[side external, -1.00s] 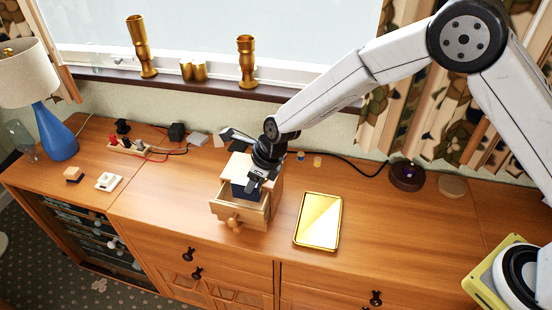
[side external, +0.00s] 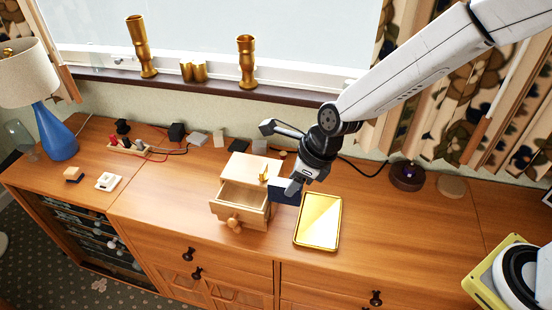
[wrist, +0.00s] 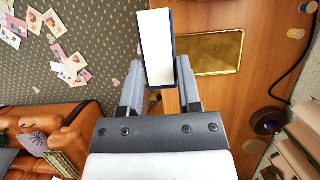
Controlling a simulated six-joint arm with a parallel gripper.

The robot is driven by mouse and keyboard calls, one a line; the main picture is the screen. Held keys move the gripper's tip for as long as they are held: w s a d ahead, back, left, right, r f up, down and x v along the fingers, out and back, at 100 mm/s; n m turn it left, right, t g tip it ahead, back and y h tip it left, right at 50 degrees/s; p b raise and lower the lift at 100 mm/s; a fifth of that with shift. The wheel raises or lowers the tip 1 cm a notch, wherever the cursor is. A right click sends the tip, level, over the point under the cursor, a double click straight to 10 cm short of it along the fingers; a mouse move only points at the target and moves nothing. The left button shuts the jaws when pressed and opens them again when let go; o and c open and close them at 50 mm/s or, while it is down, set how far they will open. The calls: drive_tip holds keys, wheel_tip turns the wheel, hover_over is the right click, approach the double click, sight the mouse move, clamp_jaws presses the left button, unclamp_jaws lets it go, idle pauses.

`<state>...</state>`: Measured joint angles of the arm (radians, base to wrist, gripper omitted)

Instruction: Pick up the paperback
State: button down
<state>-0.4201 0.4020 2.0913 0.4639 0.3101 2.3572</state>
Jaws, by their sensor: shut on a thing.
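The paperback (side external: 285,190) is a small dark blue book. In the wrist view the paperback (wrist: 155,48) shows its pale page edge and blue covers, upright between the two fingers. My gripper (side external: 296,187) is shut on it and holds it just right of the small wooden box, near the tray's upper left corner. My gripper also shows in the wrist view (wrist: 157,78). The small wooden box (side external: 246,171) has an open drawer (side external: 240,197) at its front. Part of the book is hidden behind my gripper in the side view.
A gold tray (side external: 318,221) lies on the sideboard right of the drawer box. A small gold object (side external: 263,174) stands on the box. A blue lamp (side external: 55,132) is at the left. A dark purple round object (side external: 407,176) stands at the right.

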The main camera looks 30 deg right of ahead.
drive_tip(key=shift+s+d+r, duration=0.1)
drive_tip(key=shift+s, duration=0.1)
idle(0.6)
drive_tip(key=shift+w+d+f, duration=0.2)
drive_tip(key=shift+d+f, duration=0.3)
drive_tip(key=shift+f, duration=0.05)
hover_over(326, 221)
wheel_tip(326, 221, down, 10)
drive_tip(key=shift+f, duration=0.15)
drive_tip(key=shift+f, duration=0.1)
drive_tip(key=shift+w+f, duration=0.1)
drive_tip(key=shift+f, duration=2)
drive_tip(key=shift+f, duration=0.15)
drive_tip(key=shift+f, duration=1.65)
drive_tip(key=shift+f, duration=0.1)
